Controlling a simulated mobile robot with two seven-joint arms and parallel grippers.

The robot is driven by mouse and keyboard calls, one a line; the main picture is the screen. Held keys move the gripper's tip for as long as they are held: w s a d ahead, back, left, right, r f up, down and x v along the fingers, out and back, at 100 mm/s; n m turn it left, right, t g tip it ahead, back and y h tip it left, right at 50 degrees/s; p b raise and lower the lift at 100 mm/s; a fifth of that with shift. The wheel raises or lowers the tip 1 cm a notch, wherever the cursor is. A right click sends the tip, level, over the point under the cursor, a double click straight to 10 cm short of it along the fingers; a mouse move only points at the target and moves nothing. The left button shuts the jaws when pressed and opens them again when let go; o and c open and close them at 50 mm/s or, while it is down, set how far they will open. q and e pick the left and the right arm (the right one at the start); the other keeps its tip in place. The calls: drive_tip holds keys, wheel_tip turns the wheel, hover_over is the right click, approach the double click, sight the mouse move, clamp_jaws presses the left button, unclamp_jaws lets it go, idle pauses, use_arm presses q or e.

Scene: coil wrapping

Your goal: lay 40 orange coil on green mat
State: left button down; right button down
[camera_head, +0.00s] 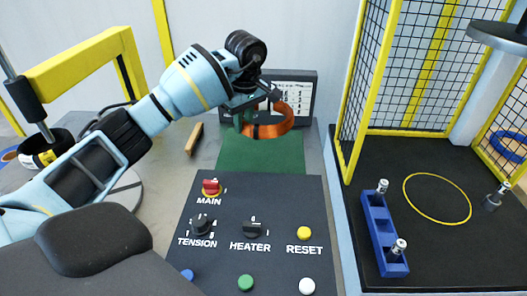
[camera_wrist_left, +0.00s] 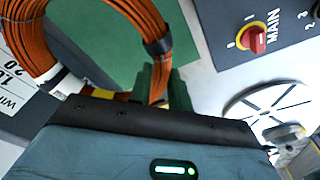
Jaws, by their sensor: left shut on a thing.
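The orange coil (camera_head: 288,122) is a ring of orange cable with a dark tie band, and it fills the upper left of the left wrist view (camera_wrist_left: 22,42). My left gripper (camera_head: 246,120) is shut on one side of it, and its green fingers also show in the left wrist view (camera_wrist_left: 162,90). The coil is tilted and appears held above the green mat (camera_head: 262,155). The mat lies behind the control panel and also shows in the left wrist view (camera_wrist_left: 105,48). My right gripper is not in view.
A black control panel (camera_head: 265,200) with knobs and buttons stands in front of the mat. A dark board with a white label (camera_head: 293,93) stands behind it. A wooden block (camera_head: 194,139) lies left. A yellow-framed mesh cage (camera_head: 350,110) and a blue rack (camera_head: 383,238) are at right.

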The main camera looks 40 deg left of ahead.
use_arm(q)
drive_tip(key=shift+w+a+r+n, duration=0.15)
drive_tip(key=shift+a+r+n, duration=0.05)
drive_tip(key=shift+a+n, duration=0.1)
drive_tip(key=shift+f, duration=3.1)
drive_tip(key=shift+f, duration=0.1)
drive_tip(key=shift+f, duration=1.75)
drive_tip(key=shift+f, duration=0.15)
drive_tip(key=c, duration=1.3)
unclamp_jaws()
drive_tip(key=shift+d+f, duration=0.1)
drive_tip(key=r, duration=0.4)
drive_tip(key=d+r, duration=0.1)
drive_tip(key=r, duration=0.7)
drive_tip(key=shift+s+d, duration=0.2)
drive_tip(key=shift+s, duration=0.05)
